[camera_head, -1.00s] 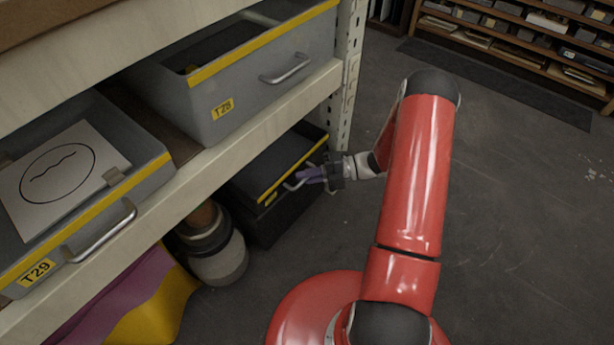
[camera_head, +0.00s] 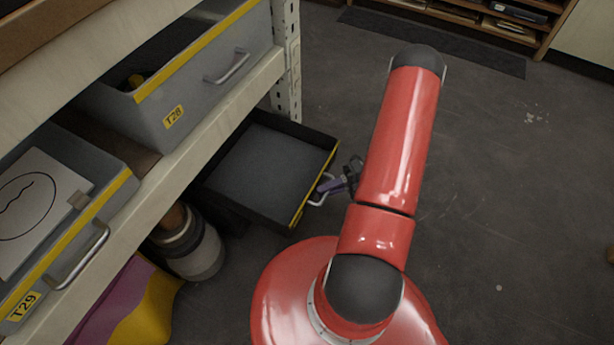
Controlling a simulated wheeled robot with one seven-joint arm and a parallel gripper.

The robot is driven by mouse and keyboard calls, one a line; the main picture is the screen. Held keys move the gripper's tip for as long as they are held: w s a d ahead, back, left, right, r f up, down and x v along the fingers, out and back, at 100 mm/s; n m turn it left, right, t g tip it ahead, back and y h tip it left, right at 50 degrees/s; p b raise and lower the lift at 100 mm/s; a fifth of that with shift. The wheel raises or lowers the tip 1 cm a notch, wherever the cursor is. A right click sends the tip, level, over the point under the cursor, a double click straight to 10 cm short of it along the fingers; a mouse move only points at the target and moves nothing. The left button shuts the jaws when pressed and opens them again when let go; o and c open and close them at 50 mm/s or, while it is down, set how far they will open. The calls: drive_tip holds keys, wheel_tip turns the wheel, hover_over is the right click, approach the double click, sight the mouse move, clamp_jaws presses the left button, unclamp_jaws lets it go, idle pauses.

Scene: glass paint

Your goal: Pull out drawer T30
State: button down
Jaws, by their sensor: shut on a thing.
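The low dark drawer (camera_head: 265,170) with a yellow front edge stands well out from under the shelf, and its inside looks empty. Its label is too small and angled to read. My red arm hides part of the gripper and wrist.
Grey drawers T28 (camera_head: 205,95) and T29 (camera_head: 75,210) sit on the shelf (camera_head: 180,165) above and to the left. A metal canister (camera_head: 196,250) and a purple and yellow thing (camera_head: 130,305) stand below. Open floor (camera_head: 490,210) lies to the right.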

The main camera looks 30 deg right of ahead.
drive_tip(key=shift+s+d, duration=0.75)
drive_tip(key=shift+s, duration=0.25)
drive_tip(key=c, duration=1.8)
unclamp_jaws()
drive_tip(key=shift+o, duration=0.2)
drive_tip(key=shift+d, duration=0.1)
drive_tip(key=v, duration=0.7)
drive_tip(key=shift+d, duration=0.35)
drive_tip(key=shift+s, duration=0.1)
